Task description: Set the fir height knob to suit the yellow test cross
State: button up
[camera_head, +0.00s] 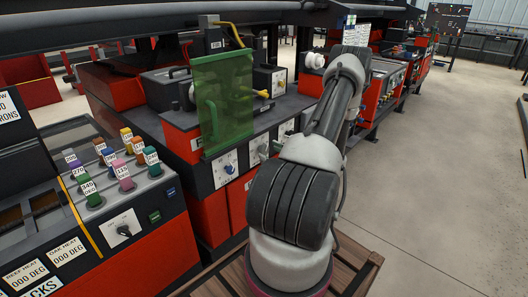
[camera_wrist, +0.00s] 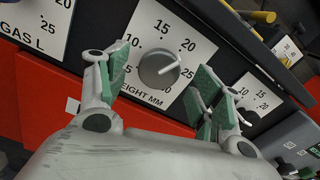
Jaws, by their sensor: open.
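A round grey knob (camera_wrist: 159,69) with a pale pointer sits on a white dial plate (camera_wrist: 146,28) in the wrist view. The scale shows 10, 15, 20 and 25, and the legend reads "...EIGHT MM"; its start is hidden, so I cannot read "fir". The pointer aims up and right, between 20 and 25. My gripper (camera_wrist: 161,78) is open, its green-padded fingers on either side of the knob with gaps showing. In the head view my arm hides most of the gripper. I cannot identify a yellow test cross for sure.
A "GAS L" dial (camera_wrist: 32,22) lies left and another dial (camera_wrist: 250,100) right. A yellow bar (camera_wrist: 263,17) shows at the top. In the head view, a green see-through screen (camera_head: 222,100) stands above the dials. A console with coloured switches (camera_head: 118,185) is left.

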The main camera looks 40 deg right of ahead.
aim_at(266, 150)
jog(key=shift+w+a, duration=0.15)
jog(key=shift+w, duration=1.55)
jog(key=c, duration=1)
jog(key=shift+c, duration=0.2)
jog(key=m, duration=0.5)
jog(key=shift+m, duration=0.3)
jog(key=m, duration=0.4)
jog(key=shift+m, duration=0.4)
jog(key=o, duration=1)
